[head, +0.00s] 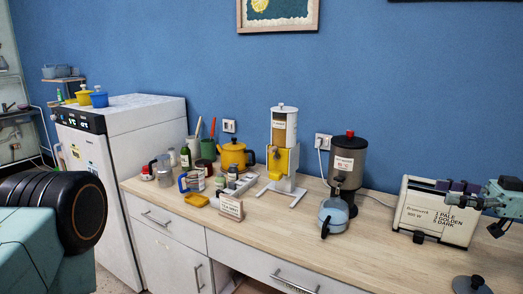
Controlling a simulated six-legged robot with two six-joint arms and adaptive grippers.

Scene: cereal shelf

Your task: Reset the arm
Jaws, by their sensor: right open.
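My right gripper (455,192) is at the right edge of the head view, with its arm coming in from the right. It is open and nothing shows between its fingers. It overlaps the upper part of a cream toaster (424,218) in the picture. I cannot tell whether it touches the toaster. My left gripper is not in view.
A wooden counter (270,239) runs along the blue wall. A white fridge (140,150) stands left. The front-middle counter is clear.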

